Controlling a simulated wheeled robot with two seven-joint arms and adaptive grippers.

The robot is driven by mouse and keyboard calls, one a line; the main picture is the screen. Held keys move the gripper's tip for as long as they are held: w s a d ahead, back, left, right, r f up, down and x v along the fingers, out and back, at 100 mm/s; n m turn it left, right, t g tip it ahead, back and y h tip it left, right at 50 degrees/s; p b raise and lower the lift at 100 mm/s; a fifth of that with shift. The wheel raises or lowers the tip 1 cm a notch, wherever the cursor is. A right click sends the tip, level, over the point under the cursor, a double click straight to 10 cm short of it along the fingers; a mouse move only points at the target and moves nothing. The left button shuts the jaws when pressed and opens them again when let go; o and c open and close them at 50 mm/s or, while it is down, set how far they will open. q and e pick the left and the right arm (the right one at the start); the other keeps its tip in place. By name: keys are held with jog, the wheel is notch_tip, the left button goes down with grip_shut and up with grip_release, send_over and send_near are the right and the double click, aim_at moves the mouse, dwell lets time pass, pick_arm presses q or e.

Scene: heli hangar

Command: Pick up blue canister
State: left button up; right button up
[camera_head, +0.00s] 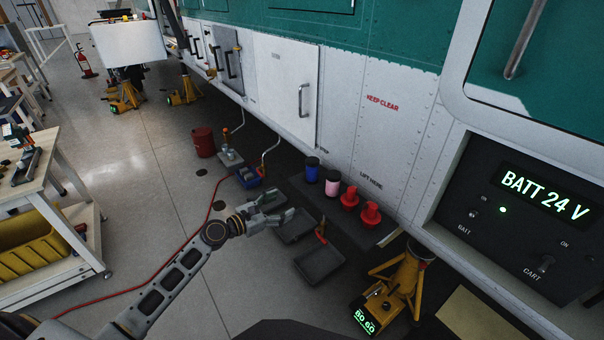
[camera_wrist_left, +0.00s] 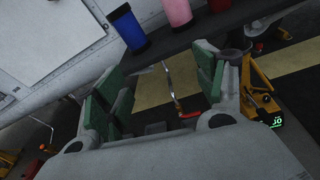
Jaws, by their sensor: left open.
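The blue canister (camera_head: 312,171) has a dark lid and stands upright at the back left end of a dark bench (camera_head: 368,236), under the aircraft's side. It also shows near the top of the left wrist view (camera_wrist_left: 129,29). My left gripper (camera_head: 282,206) is open and empty. In the head view it is a little left of and nearer than the canister, apart from it. In the left wrist view the green-padded fingers (camera_wrist_left: 153,88) are spread, with the canister beyond them and nothing between the pads. My right gripper is out of view.
A pink canister (camera_head: 332,183) stands close to the right of the blue one, then two red containers (camera_head: 350,199). Dark trays (camera_head: 319,262) lie on the floor below my gripper. A yellow jack (camera_head: 398,285) stands at right. The white aircraft panel (camera_head: 285,88) rises behind.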

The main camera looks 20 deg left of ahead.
pick_arm(q)
jog(key=r+m+t+y, duration=0.1)
jog(key=m, duration=0.9)
jog(key=r+m+t+y, duration=0.1)
jog(key=m, duration=0.9)
jog(key=w+r+m+t+y+p, duration=0.1)
jog(key=m, duration=1)
jog(key=shift+a+r, duration=0.15)
jog(key=shift+r, duration=0.2)
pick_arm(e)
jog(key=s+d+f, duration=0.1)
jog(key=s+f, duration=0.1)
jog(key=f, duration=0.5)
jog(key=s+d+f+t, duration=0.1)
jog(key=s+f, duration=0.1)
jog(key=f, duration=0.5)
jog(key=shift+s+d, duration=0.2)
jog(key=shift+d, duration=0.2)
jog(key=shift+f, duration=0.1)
pick_arm(q)
jog(key=shift+w, duration=0.15)
